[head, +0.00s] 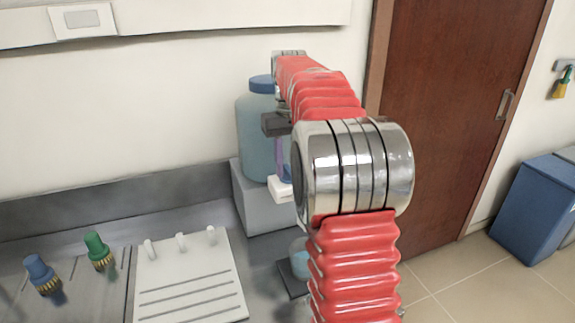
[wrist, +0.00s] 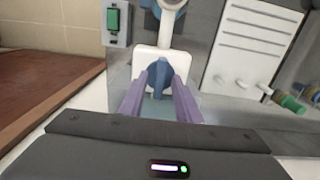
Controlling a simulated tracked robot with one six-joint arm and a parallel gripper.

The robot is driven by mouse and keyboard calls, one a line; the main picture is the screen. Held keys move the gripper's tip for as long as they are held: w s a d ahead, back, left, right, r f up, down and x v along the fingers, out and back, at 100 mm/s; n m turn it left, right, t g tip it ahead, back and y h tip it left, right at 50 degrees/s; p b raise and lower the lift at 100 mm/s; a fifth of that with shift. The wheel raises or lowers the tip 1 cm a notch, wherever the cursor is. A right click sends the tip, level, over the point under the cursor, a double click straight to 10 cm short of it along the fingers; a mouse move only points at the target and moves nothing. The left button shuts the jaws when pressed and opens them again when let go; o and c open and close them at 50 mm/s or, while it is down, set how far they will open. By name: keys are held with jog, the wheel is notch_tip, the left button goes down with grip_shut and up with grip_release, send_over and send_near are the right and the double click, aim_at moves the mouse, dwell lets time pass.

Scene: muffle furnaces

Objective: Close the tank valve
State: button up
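The tank (head: 256,135) is a translucent blue-grey bottle with a blue cap, standing on a grey block; my arm hides its right part. Its white valve body (head: 281,190) is low on the front, and it also shows in the wrist view (wrist: 150,54). The blue valve handle (wrist: 157,76) appears between the purple fingers of my gripper (wrist: 163,72). The fingers are apart, one on each side of the handle; I cannot tell whether they touch it. In the head view my gripper is partly hidden behind my arm, in front of the tank.
A white rack (head: 190,278) with pegs lies on the grey counter, with green (head: 97,250) and blue (head: 42,273) brushes to its left. A small vessel (head: 299,258) stands below the valve, partly hidden. A brown door (head: 450,100) and blue bin (head: 538,208) are at right.

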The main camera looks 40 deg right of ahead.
jog(key=shift+c, duration=0.5)
grip_shut()
jog(key=shift+a, duration=0.1)
jog(key=shift+n, duration=0.6)
jog(key=n, duration=0.3)
jog(key=shift+n, duration=2.4)
